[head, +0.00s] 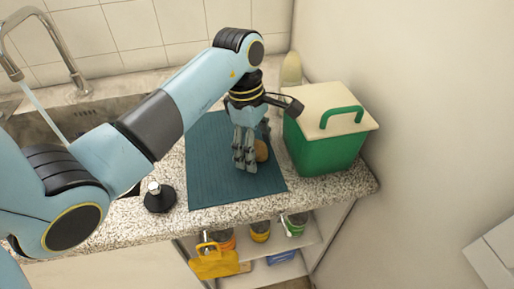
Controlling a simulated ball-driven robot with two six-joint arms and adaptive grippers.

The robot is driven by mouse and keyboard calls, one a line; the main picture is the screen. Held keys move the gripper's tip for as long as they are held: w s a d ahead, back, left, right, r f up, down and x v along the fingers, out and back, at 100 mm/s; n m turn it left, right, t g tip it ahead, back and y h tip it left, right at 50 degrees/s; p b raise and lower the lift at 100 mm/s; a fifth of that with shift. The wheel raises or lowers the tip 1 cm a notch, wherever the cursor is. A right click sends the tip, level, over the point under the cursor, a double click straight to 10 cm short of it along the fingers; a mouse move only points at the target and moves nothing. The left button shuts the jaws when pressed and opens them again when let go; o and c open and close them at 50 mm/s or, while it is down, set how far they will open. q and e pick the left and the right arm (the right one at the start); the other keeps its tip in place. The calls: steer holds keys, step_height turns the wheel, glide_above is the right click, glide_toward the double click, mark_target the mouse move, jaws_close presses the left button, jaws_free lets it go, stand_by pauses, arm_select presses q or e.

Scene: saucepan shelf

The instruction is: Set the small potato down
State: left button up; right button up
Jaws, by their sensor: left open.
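The small potato (262,151) is brown and rests on the dark blue mat (215,180) on the counter, partly hidden behind my gripper's fingers. My left gripper (245,164) points down over the mat with its fingers just left of the potato. It is open, and I cannot tell whether a finger touches the potato. My right gripper is not in view.
A green box with a cream lid (325,143) stands right of the mat. A black knob-like object (159,197) stands left of it. The sink and running tap (50,50) are at left.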

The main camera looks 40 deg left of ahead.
arm_select(q)
steer(key=shift+c, duration=0.2)
steer(key=c, duration=1.4)
